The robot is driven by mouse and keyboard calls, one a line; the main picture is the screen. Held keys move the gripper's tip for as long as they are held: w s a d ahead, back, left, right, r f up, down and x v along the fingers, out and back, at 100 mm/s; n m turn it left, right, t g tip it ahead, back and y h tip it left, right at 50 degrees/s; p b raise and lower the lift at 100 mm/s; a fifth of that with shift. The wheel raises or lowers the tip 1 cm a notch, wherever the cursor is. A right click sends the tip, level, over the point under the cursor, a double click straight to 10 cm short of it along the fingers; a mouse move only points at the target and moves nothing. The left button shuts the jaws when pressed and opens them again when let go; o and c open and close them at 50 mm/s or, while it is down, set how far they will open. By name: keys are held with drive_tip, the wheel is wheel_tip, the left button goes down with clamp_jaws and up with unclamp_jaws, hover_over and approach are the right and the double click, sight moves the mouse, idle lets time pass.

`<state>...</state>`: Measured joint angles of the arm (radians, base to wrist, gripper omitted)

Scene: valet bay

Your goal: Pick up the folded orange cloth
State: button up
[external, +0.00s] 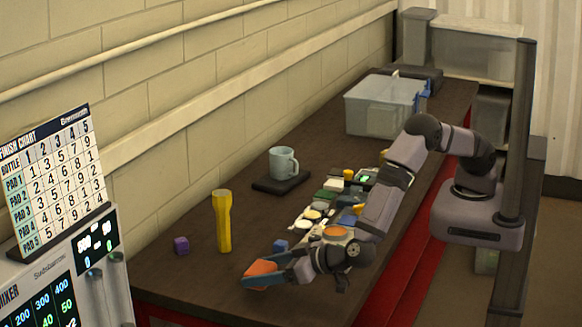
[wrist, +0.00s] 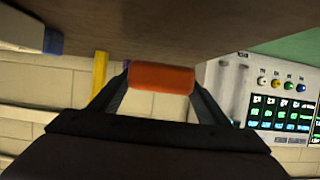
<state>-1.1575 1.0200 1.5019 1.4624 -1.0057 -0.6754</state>
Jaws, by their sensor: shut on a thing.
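The folded orange cloth (external: 263,269) is between the fingers of my gripper (external: 270,274) near the front left end of the dark table. In the wrist view the cloth (wrist: 161,78) shows as an orange roll spanning the gap between both fingertips of my gripper (wrist: 158,84). My gripper is shut on it. In the external view one finger covers part of the cloth. I cannot tell whether the cloth touches the table top.
A mug (external: 283,162), a clear bin (external: 372,108) and several small items are further back. A mixer machine (external: 75,270) stands at left.

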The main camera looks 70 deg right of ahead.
sight(263, 268)
wheel_tip(263, 268, up, 6)
drive_tip(key=shift+r+b, duration=0.25)
drive_tip(key=shift+b, duration=0.4)
